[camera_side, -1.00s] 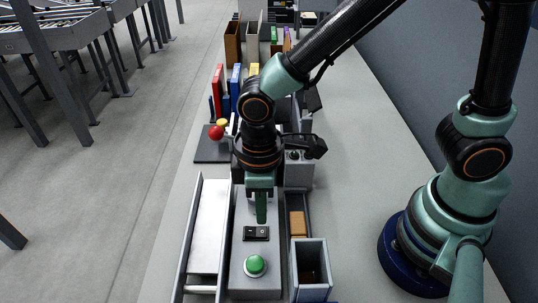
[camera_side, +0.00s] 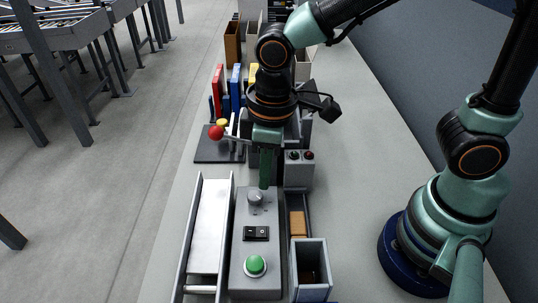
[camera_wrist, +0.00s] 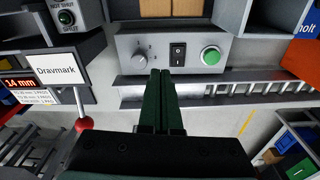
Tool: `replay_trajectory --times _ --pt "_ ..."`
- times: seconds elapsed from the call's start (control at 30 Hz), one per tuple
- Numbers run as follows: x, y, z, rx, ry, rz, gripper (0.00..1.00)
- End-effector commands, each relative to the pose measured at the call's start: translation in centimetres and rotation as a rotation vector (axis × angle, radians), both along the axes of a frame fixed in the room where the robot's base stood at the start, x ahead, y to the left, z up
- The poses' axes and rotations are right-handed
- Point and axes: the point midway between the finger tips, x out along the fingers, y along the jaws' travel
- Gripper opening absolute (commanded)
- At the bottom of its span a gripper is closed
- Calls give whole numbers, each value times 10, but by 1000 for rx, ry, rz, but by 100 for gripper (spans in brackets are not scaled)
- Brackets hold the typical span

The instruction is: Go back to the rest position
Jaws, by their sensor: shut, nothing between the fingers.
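My gripper (camera_side: 264,184) hangs with its fingers pointing down in the side view, over the far end of a grey control panel. The fingers are together and hold nothing; they also show shut in the wrist view (camera_wrist: 161,78). The panel (camera_side: 241,277) carries a grey knob (camera_side: 255,197), a black rocker switch (camera_side: 256,233) and a green button (camera_side: 255,265). The fingertips appear just beyond the knob in the side view. I cannot tell the exact gap between them and the panel.
A metal chute (camera_side: 210,225) lies left of the panel. An open grey bin (camera_side: 310,255) and a brown block (camera_side: 298,223) are on the right. A red-balled lever (camera_side: 216,132) stands behind left. Upright folders (camera_side: 217,90) stand farther back.

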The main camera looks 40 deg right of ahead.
Motion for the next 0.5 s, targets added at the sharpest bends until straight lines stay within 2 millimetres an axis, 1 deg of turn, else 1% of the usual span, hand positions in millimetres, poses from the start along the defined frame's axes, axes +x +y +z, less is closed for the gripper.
replay_trajectory --times 0.03,0.07,0.1,0.17,0.2,0.3,0.4,0.5 --pt "9 -17 13 24 -39 -66 0" --pt "13 -27 20 37 -60 -104 0" --pt "18 -41 30 52 -89 -158 0" --pt "23 -63 43 74 -133 -238 0" --pt "25 -77 51 87 -164 -289 0" --pt "27 -111 69 112 -238 -412 0" --pt "24 -140 82 128 -305 -517 0" --pt "21 -160 91 138 -355 -591 0"
